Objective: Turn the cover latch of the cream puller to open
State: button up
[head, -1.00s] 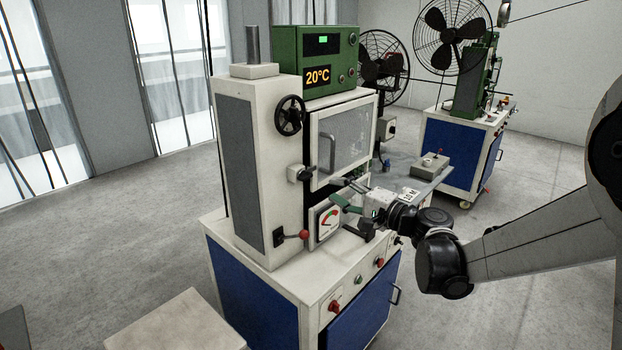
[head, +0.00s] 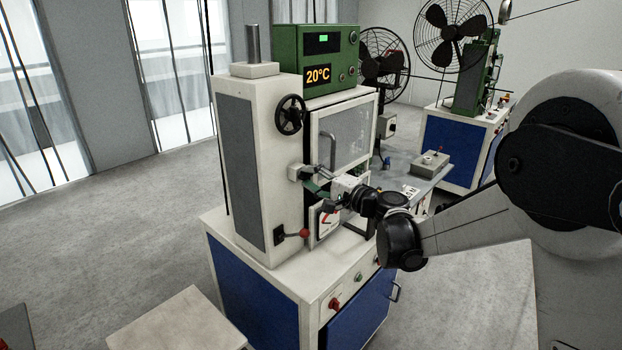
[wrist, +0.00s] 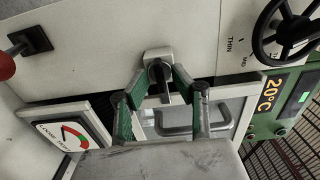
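The cream puller (head: 270,110) is a tall cream machine with a clear-windowed cover (head: 345,135) on its front. The cover latch (head: 297,172) is a pale block at the cover's left edge; in the wrist view the latch (wrist: 162,74) shows a black lever. My gripper (head: 318,190) is at the latch, in front of the cover's lower left corner. In the wrist view my gripper (wrist: 159,82) has its green fingers apart, one on each side of the black lever. I cannot tell whether either finger touches it. The cover looks closed.
A black handwheel (head: 290,115) sits above the latch, and a red-knobbed lever (head: 303,233) below. A dial gauge (wrist: 68,136) is close by. The cover's grey handle (wrist: 188,128) is near my fingers. A fan-topped machine (head: 455,150) stands behind.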

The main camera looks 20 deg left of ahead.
grip_shut()
jog(key=shift+m+b, duration=0.4)
jog(key=m+b, duration=0.4)
jog(key=m, duration=0.3)
jog(key=shift+f, duration=0.1)
jog(key=m+b, duration=0.2)
jog(key=m, duration=0.3)
jog(key=shift+m+b, duration=0.3)
jog(key=shift+m, duration=0.1)
jog(key=m+b, duration=0.1)
jog(key=m, duration=0.3)
jog(key=shift+m, duration=0.3)
